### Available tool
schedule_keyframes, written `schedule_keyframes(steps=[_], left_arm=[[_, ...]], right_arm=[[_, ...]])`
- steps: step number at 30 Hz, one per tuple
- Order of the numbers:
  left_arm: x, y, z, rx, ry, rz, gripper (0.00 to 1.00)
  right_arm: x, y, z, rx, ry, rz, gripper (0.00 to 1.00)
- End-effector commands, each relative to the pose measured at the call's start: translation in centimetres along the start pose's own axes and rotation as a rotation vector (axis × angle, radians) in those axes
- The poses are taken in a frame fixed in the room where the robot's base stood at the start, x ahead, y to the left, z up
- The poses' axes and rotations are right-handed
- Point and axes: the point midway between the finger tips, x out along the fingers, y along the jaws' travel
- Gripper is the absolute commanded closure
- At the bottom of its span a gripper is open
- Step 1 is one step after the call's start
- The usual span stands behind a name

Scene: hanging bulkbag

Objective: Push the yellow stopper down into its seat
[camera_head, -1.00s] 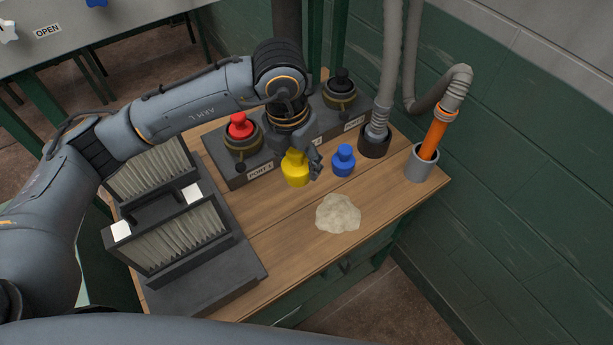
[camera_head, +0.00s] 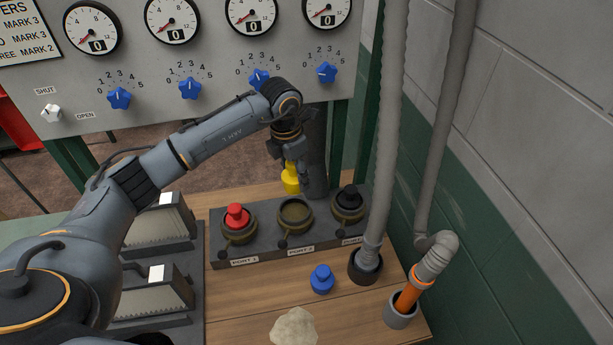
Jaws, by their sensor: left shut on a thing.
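The yellow stopper (camera_head: 290,179) hangs in my left gripper (camera_head: 291,161), which is shut on it. It is upright and above the port block (camera_head: 262,252). The middle port, Port 2 (camera_head: 295,214), shows an empty round seat, and the stopper appears just above or behind it. The port on the left, Port 1, holds a red stopper (camera_head: 236,216). The port on the right holds a black stopper (camera_head: 349,197). The exact height of the yellow stopper over the seat cannot be told. My right gripper is not in view.
A blue stopper (camera_head: 322,279) and a pale lump (camera_head: 294,327) are on the wooden table (camera_head: 245,301). A grey hose (camera_head: 384,160) and an orange-ended hose (camera_head: 407,297) stand at right. Filter units (camera_head: 153,293) are at left. A gauge panel (camera_head: 222,70) is behind.

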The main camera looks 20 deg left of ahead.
Motion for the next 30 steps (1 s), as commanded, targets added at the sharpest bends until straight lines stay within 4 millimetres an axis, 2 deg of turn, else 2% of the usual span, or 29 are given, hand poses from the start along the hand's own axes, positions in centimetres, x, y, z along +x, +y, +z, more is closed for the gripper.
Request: schedule_keyframes(steps=[7, 24, 30], left_arm=[[1.5, 0.0, -0.2, 0.0, 0.0, 0.0, 0.77], [7.0, -0.1, -0.8, -0.001, 0.0, -0.001, 0.77], [8.3, 0.0, -1.0, -0.001, -0.001, 0.001, 0.77]], right_arm=[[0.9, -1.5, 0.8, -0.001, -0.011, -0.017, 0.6], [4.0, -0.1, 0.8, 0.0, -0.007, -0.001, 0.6], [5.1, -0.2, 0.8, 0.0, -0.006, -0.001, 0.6]])
